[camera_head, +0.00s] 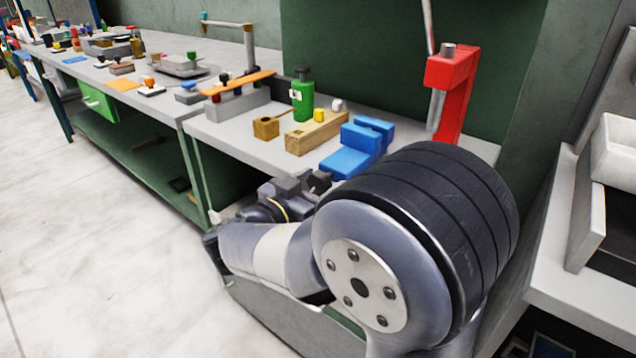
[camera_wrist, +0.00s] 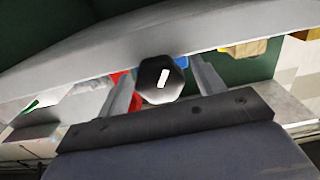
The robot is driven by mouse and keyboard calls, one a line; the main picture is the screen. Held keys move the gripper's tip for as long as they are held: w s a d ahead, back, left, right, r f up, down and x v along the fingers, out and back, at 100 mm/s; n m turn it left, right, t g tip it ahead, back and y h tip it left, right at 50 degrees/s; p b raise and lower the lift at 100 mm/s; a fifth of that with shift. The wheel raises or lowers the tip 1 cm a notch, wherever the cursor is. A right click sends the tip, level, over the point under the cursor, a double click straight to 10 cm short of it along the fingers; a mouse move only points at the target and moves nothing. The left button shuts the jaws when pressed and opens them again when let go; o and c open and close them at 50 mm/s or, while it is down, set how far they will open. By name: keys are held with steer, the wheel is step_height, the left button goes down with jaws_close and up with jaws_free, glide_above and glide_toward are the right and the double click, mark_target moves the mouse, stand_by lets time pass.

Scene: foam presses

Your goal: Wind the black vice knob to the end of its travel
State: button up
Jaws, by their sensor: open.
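The black vice knob (camera_wrist: 158,90) shows in the wrist view as a dark, faceted knob with a white bar mark on its face. The mark stands nearly upright, tilted a little to the right. My gripper (camera_wrist: 163,74) is open, with one finger on each side of the knob. Gaps show between the fingers and the knob, so they do not appear to press on it. In the head view my arm covers the area in front of the bench, and I cannot clearly make out the knob or the vice there.
The near bench (camera_head: 232,142) holds a wooden block (camera_head: 318,131), a green bottle-like piece (camera_head: 302,98), blue blocks (camera_head: 350,160) and a red upright (camera_head: 452,90). A white-topped bench with a bin stands at right. The floor (camera_head: 90,235) at left is clear.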

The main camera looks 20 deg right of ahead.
steer(key=shift+c, duration=0.5)
steer(key=c, duration=0.9)
steer(key=shift+n+b, duration=0.5)
steer(key=shift+n, duration=0.3)
steer(key=o, duration=1)
steer(key=shift+a, duration=0.15)
steer(key=v, duration=1)
steer(key=shift+s+a, duration=0.25)
steer(key=shift+p, duration=0.3)
steer(key=shift+c, duration=0.6)
